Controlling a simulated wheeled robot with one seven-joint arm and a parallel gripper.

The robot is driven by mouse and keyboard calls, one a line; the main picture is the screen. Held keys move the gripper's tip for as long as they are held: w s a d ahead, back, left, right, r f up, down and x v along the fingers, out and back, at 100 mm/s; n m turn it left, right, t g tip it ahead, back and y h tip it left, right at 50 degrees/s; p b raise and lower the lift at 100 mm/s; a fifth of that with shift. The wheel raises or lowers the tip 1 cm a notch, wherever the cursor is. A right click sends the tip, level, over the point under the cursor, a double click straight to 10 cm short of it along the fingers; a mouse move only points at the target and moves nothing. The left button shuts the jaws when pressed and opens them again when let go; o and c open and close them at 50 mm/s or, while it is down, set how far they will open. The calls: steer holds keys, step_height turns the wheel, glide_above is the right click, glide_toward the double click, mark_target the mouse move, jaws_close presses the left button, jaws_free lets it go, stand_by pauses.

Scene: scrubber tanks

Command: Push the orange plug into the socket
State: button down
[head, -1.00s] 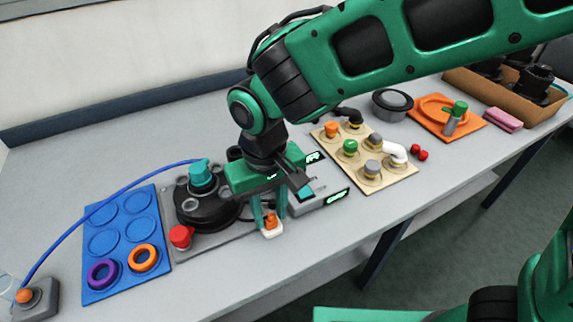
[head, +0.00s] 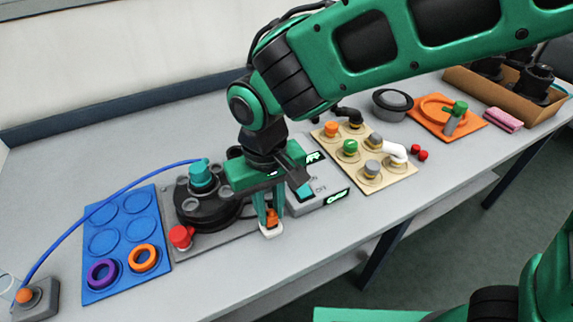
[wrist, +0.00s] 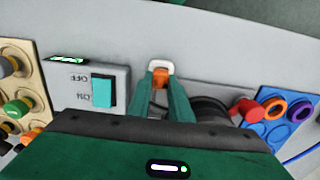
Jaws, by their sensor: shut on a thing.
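My gripper (head: 271,222) points down at the front edge of the table, its teal fingers shut on the orange plug (head: 271,215). In the wrist view the plug (wrist: 160,80) shows between the fingertips (wrist: 161,84). A white, rounded piece (head: 270,233) sits just below the plug. In the wrist view this white piece (wrist: 160,65) curves round the plug's far side. It may be the socket, but I cannot tell for sure. How deep the plug sits in it is hidden by the fingers.
A grey box (head: 318,191) with a teal rocker switch (wrist: 102,90) stands right of my gripper. A black round tank part (head: 205,205) and a red knob (head: 180,237) are at left. A blue ring board (head: 118,212) lies farther left, a beige fittings board (head: 395,180) at right.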

step_height(320, 180, up, 9)
stand_by(0.7)
steer(key=shift+f, duration=0.15)
steer(key=w+d, duration=0.2)
steer(key=w, duration=1.2)
steer(key=shift+w, duration=0.4)
steer(key=shift+f, duration=2.25)
steer(key=shift+f, duration=0.9)
